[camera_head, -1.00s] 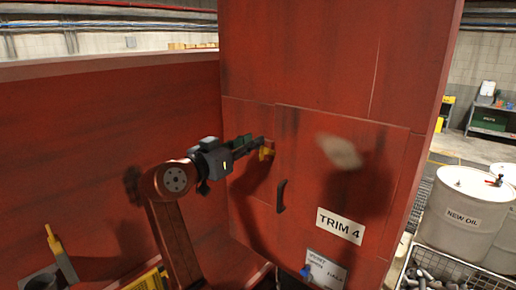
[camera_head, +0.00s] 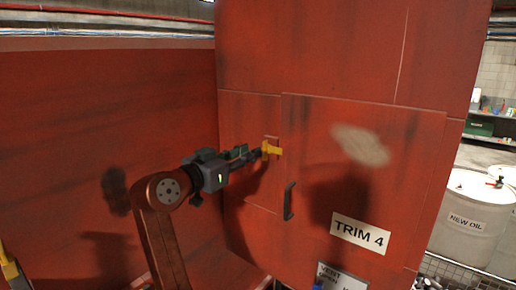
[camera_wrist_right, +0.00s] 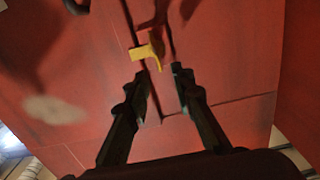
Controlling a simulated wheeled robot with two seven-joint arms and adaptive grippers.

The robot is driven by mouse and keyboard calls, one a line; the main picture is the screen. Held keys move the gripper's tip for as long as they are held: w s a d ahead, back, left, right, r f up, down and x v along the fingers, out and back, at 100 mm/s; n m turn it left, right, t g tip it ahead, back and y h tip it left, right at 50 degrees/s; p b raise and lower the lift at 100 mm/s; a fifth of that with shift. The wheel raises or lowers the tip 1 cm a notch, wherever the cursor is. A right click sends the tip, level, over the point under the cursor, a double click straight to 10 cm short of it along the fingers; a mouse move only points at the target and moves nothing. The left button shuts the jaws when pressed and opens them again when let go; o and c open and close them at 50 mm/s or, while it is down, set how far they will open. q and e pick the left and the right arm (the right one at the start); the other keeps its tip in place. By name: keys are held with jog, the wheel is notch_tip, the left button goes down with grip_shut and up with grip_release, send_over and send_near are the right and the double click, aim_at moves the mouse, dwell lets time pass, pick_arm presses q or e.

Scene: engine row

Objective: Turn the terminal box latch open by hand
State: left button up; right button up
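The yellow latch (camera_head: 272,148) sits at the left edge of the red terminal box door (camera_head: 320,120). Its lever lies roughly crosswise, its tip near the door seam. My right gripper (camera_head: 256,156) reaches in from the left, with its fingertips close to the latch. In the right wrist view, my right gripper (camera_wrist_right: 160,72) is open, its two dark fingers apart. The yellow latch (camera_wrist_right: 146,52) shows just beyond the fingertips, nearer the left one. Contact cannot be told. My left gripper is not in view.
A black door handle (camera_head: 289,202) stands out below the latch. A white TRIM 4 label (camera_head: 361,233) is on the door. A tall red wall (camera_head: 100,140) stands at the left. A white NEW OIL drum (camera_head: 470,218) stands at the right.

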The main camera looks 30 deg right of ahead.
aim_at(263, 146)
jog(key=p+x, duration=0.1)
jog(key=x, duration=0.5)
jog(key=shift+p, duration=0.3)
jog(key=shift+s, duration=0.1)
jog(key=shift+c, duration=0.2)
grip_shut()
